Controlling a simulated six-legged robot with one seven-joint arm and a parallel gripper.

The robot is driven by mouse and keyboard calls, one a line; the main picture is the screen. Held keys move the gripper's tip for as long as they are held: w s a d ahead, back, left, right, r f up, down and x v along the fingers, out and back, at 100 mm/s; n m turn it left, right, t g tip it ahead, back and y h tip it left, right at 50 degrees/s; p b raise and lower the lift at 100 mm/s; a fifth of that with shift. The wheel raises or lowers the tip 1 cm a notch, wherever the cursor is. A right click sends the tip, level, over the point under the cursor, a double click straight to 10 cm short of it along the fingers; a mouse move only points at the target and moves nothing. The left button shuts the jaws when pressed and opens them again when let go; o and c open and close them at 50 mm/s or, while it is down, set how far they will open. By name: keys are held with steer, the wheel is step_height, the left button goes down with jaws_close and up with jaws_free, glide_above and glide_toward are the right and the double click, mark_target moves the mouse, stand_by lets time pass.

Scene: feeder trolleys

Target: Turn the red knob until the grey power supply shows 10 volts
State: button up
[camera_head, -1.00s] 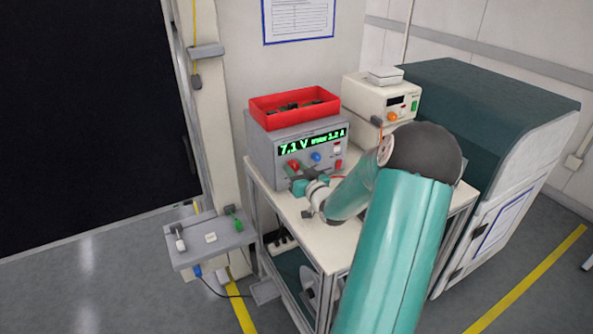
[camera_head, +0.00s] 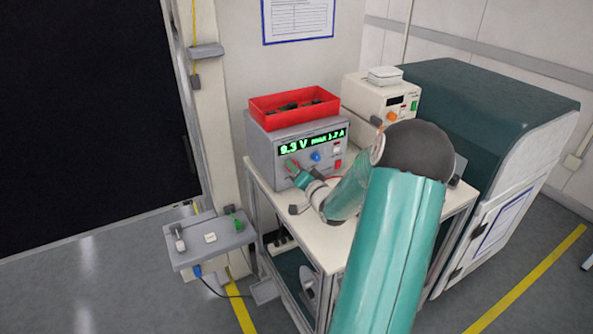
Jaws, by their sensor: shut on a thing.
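The grey power supply (camera_head: 264,153) stands on the trolley's white top. Its green display (camera_head: 311,143) reads about 9.3 V, with smaller text beside it that looks like 1.2 A. The red knob (camera_head: 290,163) is at the left of its front panel, mostly hidden by my gripper. My gripper (camera_head: 294,168) is at the panel, shut on the red knob. A blue knob (camera_head: 316,156) sits to the right of it, apart from the gripper.
A red bin (camera_head: 294,117) with dark parts sits on the power supply. A cream device (camera_head: 372,101) with an orange knob stands behind to the right. My arm crosses above the white trolley top (camera_head: 330,235). A small grey shelf (camera_head: 190,257) with switches is at the lower left.

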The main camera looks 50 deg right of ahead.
steer(key=shift+m, duration=0.9)
steer(key=shift+f, duration=0.1)
steer(key=o, duration=1)
steer(key=v, duration=1.4)
